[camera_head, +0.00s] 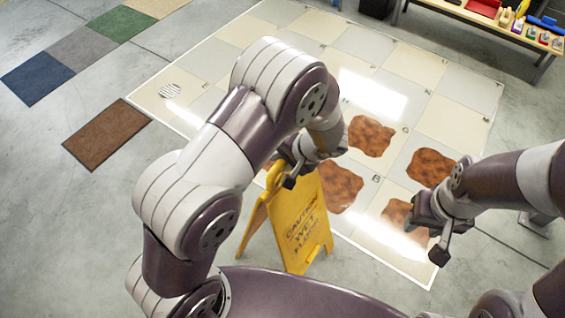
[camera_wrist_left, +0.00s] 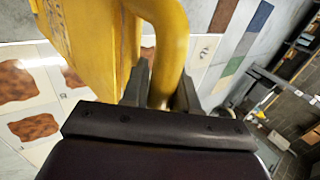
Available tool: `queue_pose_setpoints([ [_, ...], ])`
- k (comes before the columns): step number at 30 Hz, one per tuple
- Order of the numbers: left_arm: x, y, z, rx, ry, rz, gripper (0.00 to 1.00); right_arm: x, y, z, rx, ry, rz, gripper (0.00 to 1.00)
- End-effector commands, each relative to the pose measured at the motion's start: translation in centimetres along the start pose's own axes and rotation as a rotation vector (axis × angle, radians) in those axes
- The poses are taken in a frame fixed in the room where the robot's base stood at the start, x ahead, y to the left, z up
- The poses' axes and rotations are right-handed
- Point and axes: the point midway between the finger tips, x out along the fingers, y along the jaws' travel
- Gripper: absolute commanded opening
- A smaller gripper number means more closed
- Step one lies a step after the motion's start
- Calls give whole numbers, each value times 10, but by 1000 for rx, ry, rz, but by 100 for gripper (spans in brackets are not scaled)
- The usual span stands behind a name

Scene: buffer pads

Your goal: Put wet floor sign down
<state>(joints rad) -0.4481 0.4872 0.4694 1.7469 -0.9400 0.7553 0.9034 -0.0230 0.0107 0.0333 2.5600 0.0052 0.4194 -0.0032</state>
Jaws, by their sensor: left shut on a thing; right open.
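The yellow wet floor sign (camera_head: 300,226) is in the middle of the head view, with its legs spread and its "CAUTION WET FLOOR" panel facing me. My left gripper (camera_head: 302,170) is shut on the top of the sign. In the left wrist view the yellow sign (camera_wrist_left: 88,45) fills the upper left, and a yellow part of it passes between the fingers of my left gripper (camera_wrist_left: 163,88). I cannot tell whether the sign's feet touch the floor. My right gripper (camera_head: 438,232) is open and empty, to the right of the sign.
A tiled floor area (camera_head: 455,100) with a white border holds several brown stained patches (camera_head: 369,136). A brown mat (camera_head: 106,134) and a row of coloured mats (camera_head: 38,80) lie at the left. A bench (camera_head: 480,20) with bottles stands at the back right.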

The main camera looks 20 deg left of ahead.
Motion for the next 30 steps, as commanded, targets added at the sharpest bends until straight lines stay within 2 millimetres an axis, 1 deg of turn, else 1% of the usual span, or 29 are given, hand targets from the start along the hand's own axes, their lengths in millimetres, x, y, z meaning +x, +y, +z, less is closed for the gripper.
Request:
queue_pose_setpoints([
  [1,8,5,-1,-1,1,-1,0,3,0,0,0,0,0,43],
  [2,10,6,-1,-2,1,-1,0,3,0,0,0,0,0,43],
  [7,10,7,-2,-3,3,0,0,2,0,0,0,0,0,43],
  [8,11,8,-1,-2,2,1,32,3,0,0,0,0,0,43],
  [9,11,8,-1,-2,2,1,45,3,0,0,0,0,0,43],
  [10,11,8,-1,-2,1,1,54,3,0,0,0,0,0,43],
  [17,11,7,-1,-1,1,1,54,3,0,0,0,0,0,43],
  [20,7,7,-1,-2,2,1,54,1,0,0,0,0,0,43],
  [23,-11,6,-2,-2,5,0,54,-3,0,0,0,0,0,43],
  [30,-75,6,-2,-2,6,1,54,-13,0,-2,0,0,0,43],
])
